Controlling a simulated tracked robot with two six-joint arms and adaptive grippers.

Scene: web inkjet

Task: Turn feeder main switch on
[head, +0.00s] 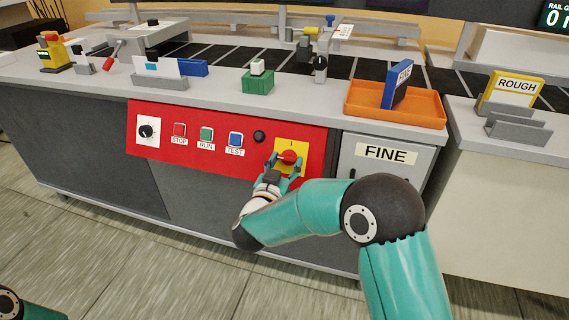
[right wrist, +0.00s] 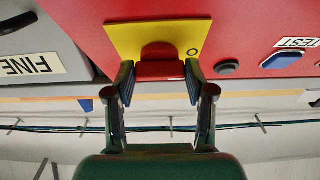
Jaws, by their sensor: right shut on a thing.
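The feeder main switch is a red rotary knob (head: 289,156) on a yellow plate (head: 293,145) at the right end of the red panel. A mark like an "I" shows on the plate above the knob. In the right wrist view, which is upside down, the red knob (right wrist: 160,69) lies between my fingers and an "O" shows on the yellow plate (right wrist: 125,35). My right gripper (head: 283,163) is shut on the knob, one finger at each side; it also shows in the right wrist view (right wrist: 159,78). My left gripper is not in view.
The red panel (head: 215,165) also carries a white dial (head: 147,131), STOP (head: 179,130), RUN (head: 206,134) and TEST (head: 235,138) buttons, and a black knob (head: 259,137). A FINE cabinet (head: 370,172) stands close right, under an orange tray (head: 365,108).

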